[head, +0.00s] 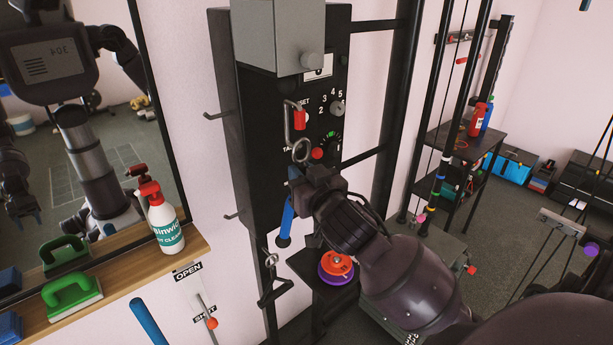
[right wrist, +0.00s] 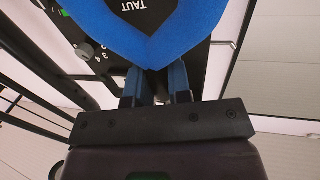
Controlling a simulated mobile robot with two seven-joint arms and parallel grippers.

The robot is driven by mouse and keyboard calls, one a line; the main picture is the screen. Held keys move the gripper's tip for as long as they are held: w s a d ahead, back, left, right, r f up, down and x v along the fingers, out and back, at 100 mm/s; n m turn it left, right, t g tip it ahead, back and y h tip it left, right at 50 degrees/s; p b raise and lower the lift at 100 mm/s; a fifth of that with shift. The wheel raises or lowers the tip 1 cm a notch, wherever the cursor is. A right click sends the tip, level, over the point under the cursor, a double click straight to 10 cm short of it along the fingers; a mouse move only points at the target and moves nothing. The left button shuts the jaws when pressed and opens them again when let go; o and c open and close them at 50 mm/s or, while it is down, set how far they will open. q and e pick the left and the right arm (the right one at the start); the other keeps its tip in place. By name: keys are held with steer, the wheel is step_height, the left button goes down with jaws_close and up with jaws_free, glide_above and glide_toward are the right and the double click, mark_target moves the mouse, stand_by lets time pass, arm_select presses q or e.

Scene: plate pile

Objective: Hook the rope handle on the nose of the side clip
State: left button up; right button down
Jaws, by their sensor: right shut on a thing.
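My right gripper (head: 292,176) is shut on the blue rope handle (head: 286,222) in front of the black cabinet. The handle hangs below the fingertips in the head view. In the right wrist view the handle (right wrist: 150,40) is a thick blue V, with its point between the gripper's blue fingers (right wrist: 158,86). I see a gap between handle and clip. My left gripper is out of view.
A wooden shelf (head: 125,264) at left holds a spray bottle (head: 163,220) and a green brush (head: 72,293). An orange and purple round thing (head: 337,268) sits low beside my right arm.

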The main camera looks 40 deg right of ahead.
steer(key=shift+w+a+f, duration=0.1)
steer(key=shift+w+f, duration=0.25)
steer(key=shift+w, duration=0.4)
steer(key=shift+w+a+f, duration=0.1)
steer(key=shift+w+f, duration=0.2)
steer(key=shift+w, duration=0.45)
steer(key=c, duration=1)
jaws_free()
steer(key=s, duration=0.3)
steer(key=s+a+b, duration=0.1)
steer(key=s, duration=0.3)
steer(key=s+b, duration=0.1)
steer(key=s, duration=0.2)
steer(key=shift+s+a+f, duration=0.1)
steer(key=shift+s+a, duration=0.15)
steer(key=shift+s, duration=0.1)
